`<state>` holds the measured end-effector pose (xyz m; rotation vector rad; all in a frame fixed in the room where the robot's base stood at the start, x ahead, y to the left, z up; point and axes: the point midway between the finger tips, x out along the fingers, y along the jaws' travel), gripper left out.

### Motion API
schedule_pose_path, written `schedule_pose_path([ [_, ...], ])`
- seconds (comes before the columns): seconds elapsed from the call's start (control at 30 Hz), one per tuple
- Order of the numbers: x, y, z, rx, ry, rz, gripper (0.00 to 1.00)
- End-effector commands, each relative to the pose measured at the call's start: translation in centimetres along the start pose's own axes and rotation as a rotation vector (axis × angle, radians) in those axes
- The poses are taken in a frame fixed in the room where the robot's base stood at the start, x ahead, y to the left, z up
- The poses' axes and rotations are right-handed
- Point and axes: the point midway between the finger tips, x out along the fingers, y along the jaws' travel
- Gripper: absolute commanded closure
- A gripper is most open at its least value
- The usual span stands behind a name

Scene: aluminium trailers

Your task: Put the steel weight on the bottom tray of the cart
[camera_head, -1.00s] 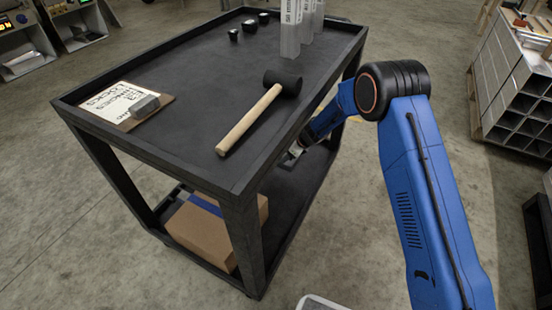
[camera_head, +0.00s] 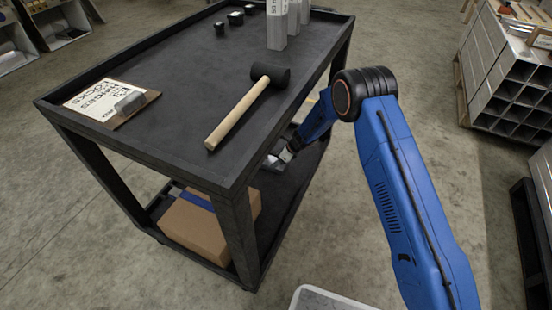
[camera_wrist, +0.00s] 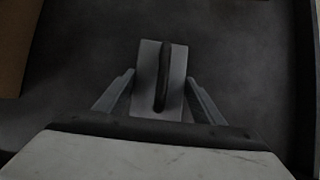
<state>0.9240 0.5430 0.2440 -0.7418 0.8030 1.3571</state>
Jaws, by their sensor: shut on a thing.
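The cart is black, with a top tray (camera_head: 190,75) and a bottom tray (camera_head: 287,190) below it. My gripper (camera_wrist: 160,98) is shut on the steel weight (camera_wrist: 148,62), a grey block with a dark bar handle. In the wrist view the weight is between the two fingers, over the dark tray surface. In the head view my gripper (camera_head: 276,159) reaches between the two trays from the right side.
A cardboard box (camera_head: 195,230) with a blue strip sits at the bottom tray's near end; its edge shows in the wrist view (camera_wrist: 12,45). The top tray holds a mallet (camera_head: 240,110), a clipboard (camera_head: 105,100) and metal blocks. A cart post (camera_head: 238,235) stands near my arm. Bare tray surrounds the weight.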

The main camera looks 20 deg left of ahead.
Motion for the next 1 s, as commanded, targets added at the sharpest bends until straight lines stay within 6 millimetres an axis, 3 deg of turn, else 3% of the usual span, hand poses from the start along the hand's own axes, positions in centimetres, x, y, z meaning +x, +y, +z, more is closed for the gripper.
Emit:
schedule_pose_path([
  [0.27, -0.1, -0.1, 0.2, -0.001, -0.003, -0.002, 1.00],
  [0.3, 0.1, 0.0, 0.0, 0.000, 0.000, 0.000, 0.35],
  [0.37, 0.1, 0.0, 0.0, 0.000, 0.000, 0.000, 0.21],
  [0.77, -0.4, -0.1, 0.1, 0.000, -0.001, -0.001, 0.19],
  [1.0, -3.7, -0.1, 0.1, 0.001, -0.002, -0.002, 0.19],
])
